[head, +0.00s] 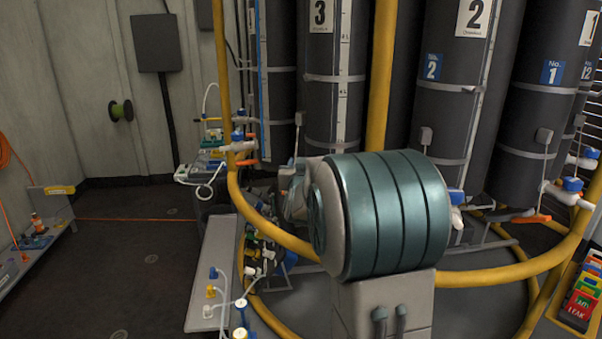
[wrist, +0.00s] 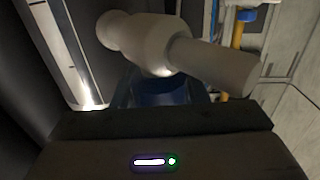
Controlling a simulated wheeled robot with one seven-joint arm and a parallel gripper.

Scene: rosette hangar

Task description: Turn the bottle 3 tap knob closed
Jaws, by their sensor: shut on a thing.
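Bottle 3 (head: 320,85), a tall dark cylinder with a white "3" label, stands at the back in the head view. In the wrist view, a pale grey tap body (wrist: 155,45) with a thick pipe stub crosses just beyond my gripper (wrist: 160,97). The blue tap knob (wrist: 159,88) lies between the fingers, and the gripper is shut on it. The knob's lower part is hidden by the dark gripper body, and I cannot tell its turn angle. In the head view, my own arm hides the gripper and this tap.
A yellow hoop rail (head: 500,273) curves around the bottles. Bottle 2 (head: 450,110) stands right of bottle 3. A grey bench (head: 212,265) with small valves and hoses is at centre left. A sign rack (head: 578,305) is at the right edge.

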